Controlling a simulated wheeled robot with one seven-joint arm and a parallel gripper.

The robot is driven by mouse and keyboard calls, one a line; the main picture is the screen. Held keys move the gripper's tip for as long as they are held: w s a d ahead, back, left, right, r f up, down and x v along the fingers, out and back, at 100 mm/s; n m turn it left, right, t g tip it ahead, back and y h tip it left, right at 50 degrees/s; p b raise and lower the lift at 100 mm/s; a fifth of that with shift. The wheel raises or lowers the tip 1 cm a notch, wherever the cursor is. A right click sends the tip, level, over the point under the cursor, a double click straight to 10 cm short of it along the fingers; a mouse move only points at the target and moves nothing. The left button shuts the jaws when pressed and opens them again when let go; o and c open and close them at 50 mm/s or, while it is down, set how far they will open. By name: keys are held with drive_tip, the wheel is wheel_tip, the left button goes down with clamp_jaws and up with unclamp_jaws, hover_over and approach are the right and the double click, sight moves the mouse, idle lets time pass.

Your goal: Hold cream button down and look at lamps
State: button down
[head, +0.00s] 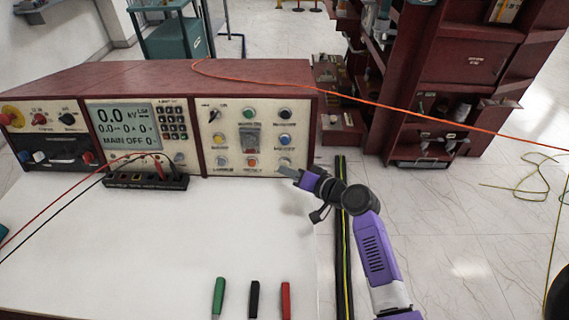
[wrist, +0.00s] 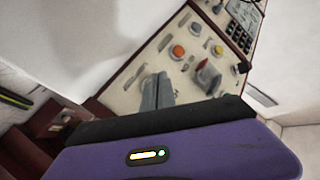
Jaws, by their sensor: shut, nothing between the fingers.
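The control panel (head: 236,172) is the right section of the long console, with rows of coloured buttons and knobs. A pale, cream-looking button (head: 284,162) sits at its lower right corner. My gripper (head: 287,172) is shut and empty, its tips just below and in front of that button; whether they touch it I cannot tell. In the wrist view my gripper's fingers (wrist: 158,90) lie together over the panel's corner, and the cream button is not clearly visible there. An orange round part (head: 252,163), a blue one (head: 221,161) and a yellow one (head: 219,138) also show; which are lamps is unclear.
A display (head: 127,115) reading "0.0 kV" and "MAIN OFF" is left of the panel. A black terminal strip (head: 145,181) with red and black leads lies before it. Green, black and red probes (head: 254,300) lie at the front. An orange cable (head: 400,104) crosses above; the white tabletop is mostly clear.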

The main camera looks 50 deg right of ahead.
drive_tip(key=shift+a, duration=0.1)
drive_tip(key=shift+s+a+r+p, duration=0.3)
drive_tip(key=shift+s+a+p, duration=0.2)
drive_tip(key=shift+s+a, duration=0.4)
drive_tip(key=shift+s+a+r+p, duration=0.3)
drive_tip(key=shift+s+a+p, duration=0.25)
drive_tip(key=shift+a, duration=0.5)
